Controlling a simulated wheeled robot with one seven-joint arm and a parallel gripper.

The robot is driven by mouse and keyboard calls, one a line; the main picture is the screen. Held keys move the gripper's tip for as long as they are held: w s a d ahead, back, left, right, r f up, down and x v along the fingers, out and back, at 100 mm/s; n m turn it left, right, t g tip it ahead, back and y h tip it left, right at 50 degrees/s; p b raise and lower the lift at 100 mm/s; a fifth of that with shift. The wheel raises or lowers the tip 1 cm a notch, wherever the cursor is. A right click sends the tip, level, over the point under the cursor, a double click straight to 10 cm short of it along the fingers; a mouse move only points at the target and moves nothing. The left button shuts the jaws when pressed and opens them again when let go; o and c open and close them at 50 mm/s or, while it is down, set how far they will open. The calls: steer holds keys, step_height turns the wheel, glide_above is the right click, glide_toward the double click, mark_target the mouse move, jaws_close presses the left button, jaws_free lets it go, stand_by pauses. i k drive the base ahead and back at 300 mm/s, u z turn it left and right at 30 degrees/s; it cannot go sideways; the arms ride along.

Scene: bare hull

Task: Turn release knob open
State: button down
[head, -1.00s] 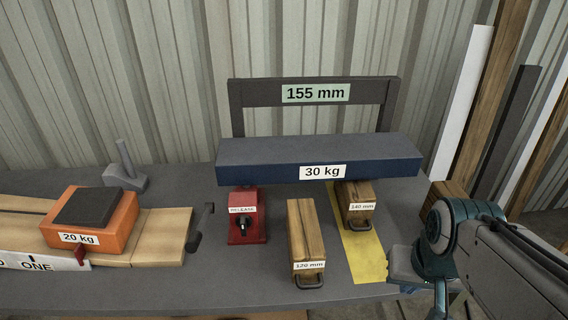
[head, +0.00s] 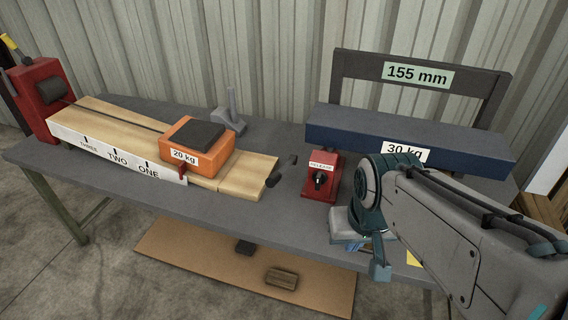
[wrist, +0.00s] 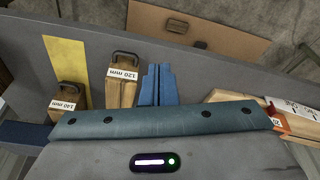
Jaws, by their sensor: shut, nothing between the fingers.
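The red release block (head: 322,190) stands on the bench under the left end of the 30 kg beam in the head view. It bears a RELEASE label and a dark knob (head: 320,179) on its front. How far the knob is turned is too small to tell. My gripper shows in the wrist view (wrist: 156,80) with its blue fingers shut together and empty, beside the 120 mm block (wrist: 121,92). In the head view my arm is just right of the release block, apart from the knob as far as I can see. The release block is not visible in the wrist view.
The blue 30 kg beam (head: 420,135) spans above the bench (head: 240,225), before the 155 mm frame (head: 345,75). The 140 mm block (wrist: 68,100) stands by a yellow strip (wrist: 66,60). An orange 20 kg weight (head: 205,155) sits on the wooden track (head: 240,172) at left.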

mark_target(320, 176)
steer(key=k, duration=1.1)
steer(key=z, duration=0.95)
steer(key=i, duration=0.7)
steer(key=u, duration=0.6)
steer(key=i, duration=0.7)
steer(key=u, duration=0.85)
